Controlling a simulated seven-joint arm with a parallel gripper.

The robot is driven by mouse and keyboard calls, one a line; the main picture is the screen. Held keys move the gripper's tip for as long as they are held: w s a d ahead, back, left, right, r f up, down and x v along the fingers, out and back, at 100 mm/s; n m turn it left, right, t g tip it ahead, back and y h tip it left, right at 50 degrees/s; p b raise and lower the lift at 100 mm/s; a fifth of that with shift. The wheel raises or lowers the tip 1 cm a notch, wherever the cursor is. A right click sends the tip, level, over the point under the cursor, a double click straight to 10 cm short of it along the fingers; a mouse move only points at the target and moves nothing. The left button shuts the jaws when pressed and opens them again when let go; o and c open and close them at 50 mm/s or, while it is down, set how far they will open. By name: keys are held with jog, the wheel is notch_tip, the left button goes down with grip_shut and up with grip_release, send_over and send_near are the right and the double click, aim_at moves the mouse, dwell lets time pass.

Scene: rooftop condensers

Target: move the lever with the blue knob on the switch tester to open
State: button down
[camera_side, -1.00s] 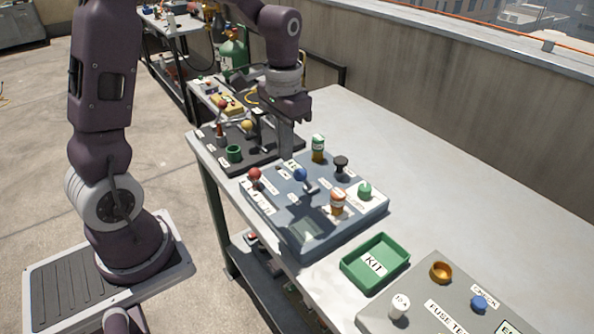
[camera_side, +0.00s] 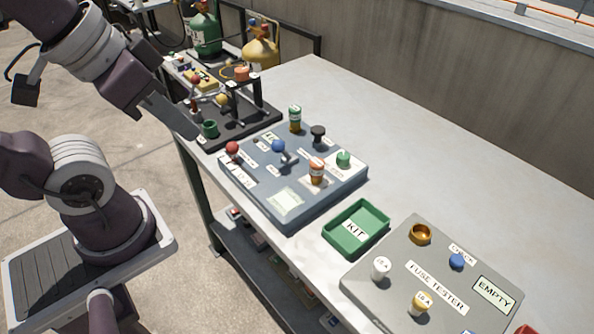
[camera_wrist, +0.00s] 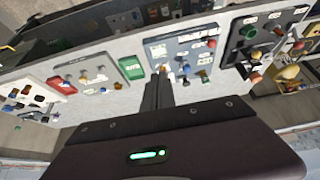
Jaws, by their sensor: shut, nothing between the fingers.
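The switch tester (camera_side: 262,195) is a blue-grey box on the bench, also in the wrist view (camera_wrist: 160,50). Its lever with the blue knob (camera_side: 278,146) stands near the middle of the top, leaning toward the back left in the side view. The small labels beside it are too small to read. A lever with a red knob (camera_side: 232,147) stands at the box's left edge. My gripper (camera_side: 190,132) is shut and empty, off the bench's left edge, left of the tester and apart from it. Its closed fingers also show in the wrist view (camera_wrist: 157,93).
On the tester stand an orange-capped part (camera_side: 316,172), a green knob (camera_side: 343,159), a black knob (camera_side: 318,133) and a green-topped cylinder (camera_side: 295,118). A dark board (camera_side: 240,130) with fittings lies behind. A green KIT tray (camera_side: 372,238) and the fuse tester (camera_side: 390,300) are in front. The right bench is clear.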

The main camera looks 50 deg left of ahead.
jog(key=w+a+f+n+g, duration=0.2)
jog(key=w+n, duration=0.3)
jog(key=n, duration=0.6)
jog(key=w+a+f+n+g, duration=0.1)
jog(key=w+a+f+n, duration=0.3)
jog(key=n, duration=0.7)
jog(key=w+a+f+n+g, duration=0.2)
jog(key=w+n, duration=0.4)
jog(key=n, duration=0.6)
notch_tip(320, 180, down, 3)
jog(key=shift+a+r+g+y, duration=0.2)
jog(key=shift+a+g+y, duration=0.1)
jog(key=shift+a+y, duration=0.15)
